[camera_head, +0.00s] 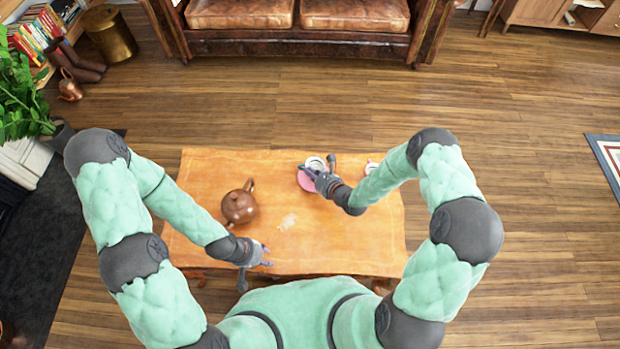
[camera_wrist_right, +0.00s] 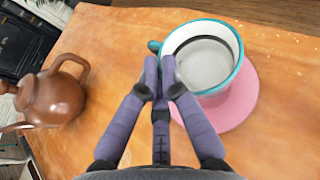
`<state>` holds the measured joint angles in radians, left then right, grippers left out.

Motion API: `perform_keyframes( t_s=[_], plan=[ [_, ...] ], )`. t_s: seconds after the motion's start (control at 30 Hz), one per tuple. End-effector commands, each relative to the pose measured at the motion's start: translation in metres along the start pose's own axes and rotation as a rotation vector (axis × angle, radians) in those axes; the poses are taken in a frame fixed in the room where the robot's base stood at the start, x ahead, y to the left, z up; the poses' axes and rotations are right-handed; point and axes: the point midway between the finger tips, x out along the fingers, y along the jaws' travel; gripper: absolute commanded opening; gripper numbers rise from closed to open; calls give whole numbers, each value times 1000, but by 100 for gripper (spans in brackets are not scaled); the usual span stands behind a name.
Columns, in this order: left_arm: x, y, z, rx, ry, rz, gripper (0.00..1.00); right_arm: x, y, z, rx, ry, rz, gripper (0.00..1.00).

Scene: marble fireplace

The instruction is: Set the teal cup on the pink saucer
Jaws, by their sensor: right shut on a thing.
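The teal cup (camera_head: 315,162) is white inside with a teal rim and handle; it shows large in the right wrist view (camera_wrist_right: 207,62). My right gripper (camera_head: 322,171) is shut on the cup at its handle side, with the fingertips (camera_wrist_right: 160,70) against it. The cup looks upright, over the pink saucer (camera_head: 304,183). The saucer's rim shows to the right of and below the cup in the wrist view (camera_wrist_right: 243,108). I cannot tell whether the cup's base touches the saucer. My left gripper (camera_head: 259,270) is open and empty near the table's front edge.
A brown teapot (camera_head: 239,206) stands on the left of the wooden table (camera_head: 340,235). Another small cup (camera_head: 371,167) is partly hidden behind my right forearm. A pale patch (camera_head: 288,222) marks the table's middle. The table's front right is clear.

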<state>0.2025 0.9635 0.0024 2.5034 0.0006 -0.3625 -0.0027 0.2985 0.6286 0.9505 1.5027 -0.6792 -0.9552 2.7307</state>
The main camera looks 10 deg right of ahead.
Motion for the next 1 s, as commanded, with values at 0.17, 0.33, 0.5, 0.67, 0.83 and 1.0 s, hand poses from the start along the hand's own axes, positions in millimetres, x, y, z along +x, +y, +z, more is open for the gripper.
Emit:
perform_keyframes(
  t_s=[0.17, 0.33, 0.5, 0.67, 0.83, 1.0],
  plan=[
    [13, -5, 0, 0, 0, 0, 40, 10, 5, -26, 2, 3, 4, 0],
    [12, -4, 0, 0, 0, 0, 40, 10, 5, -24, 1, 2, 3, 0],
    [11, -4, 0, 0, 0, 0, 40, 10, 5, -26, 1, 2, 3, 0],
    [11, -4, 0, 0, 0, 0, 40, 10, 5, -27, 2, 3, 3, 29],
    [12, -4, 0, 0, 0, 0, 40, 10, 5, -27, 2, 3, 3, 29],
    [12, -4, 0, 0, 0, 0, 40, 10, 5, -26, 2, 3, 3, 29]
  ],
)
